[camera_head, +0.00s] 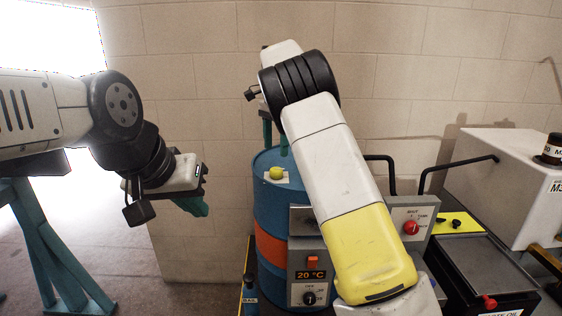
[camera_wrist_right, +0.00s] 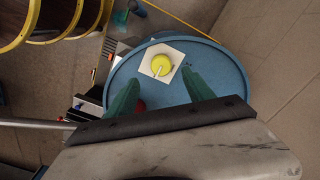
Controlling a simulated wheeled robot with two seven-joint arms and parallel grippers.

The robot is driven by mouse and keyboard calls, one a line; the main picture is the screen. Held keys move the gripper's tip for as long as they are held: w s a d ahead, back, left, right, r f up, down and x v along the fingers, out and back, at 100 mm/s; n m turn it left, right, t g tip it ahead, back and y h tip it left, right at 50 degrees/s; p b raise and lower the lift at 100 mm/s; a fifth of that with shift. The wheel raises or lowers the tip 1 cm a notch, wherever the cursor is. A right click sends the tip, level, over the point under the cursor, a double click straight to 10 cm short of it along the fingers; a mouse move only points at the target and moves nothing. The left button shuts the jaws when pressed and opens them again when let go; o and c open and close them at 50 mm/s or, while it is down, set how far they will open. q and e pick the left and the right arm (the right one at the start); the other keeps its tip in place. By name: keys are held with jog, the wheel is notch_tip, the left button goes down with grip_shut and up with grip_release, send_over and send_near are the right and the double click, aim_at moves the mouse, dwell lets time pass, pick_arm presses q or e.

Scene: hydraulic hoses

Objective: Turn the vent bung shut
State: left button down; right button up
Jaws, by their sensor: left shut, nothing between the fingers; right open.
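The vent bung (camera_head: 277,173) is a round yellow knob on a white square plate, on top of the blue drum (camera_head: 270,205). In the right wrist view the bung (camera_wrist_right: 161,66) shows a pale line from its middle toward its lower left edge. My right gripper (camera_head: 275,142) is open above the drum top, its teal fingers pointing down. In the right wrist view its fingertips (camera_wrist_right: 160,77) are spread to either side of the bung, apart from it. My left gripper (camera_head: 194,206) is shut and empty, left of the drum and clear of it.
A control box with a red knob (camera_head: 411,228) stands right of the drum, partly behind my right arm. A temperature display (camera_head: 310,275) is at the drum's front. A white tank (camera_head: 500,185) is at the right. The floor left of the drum is open.

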aim_at(276, 169)
jog(key=shift+w+f, duration=0.15)
jog(key=shift+f, duration=0.05)
notch_tip(276, 169, down, 7)
jog(key=shift+f, duration=0.2)
grip_shut()
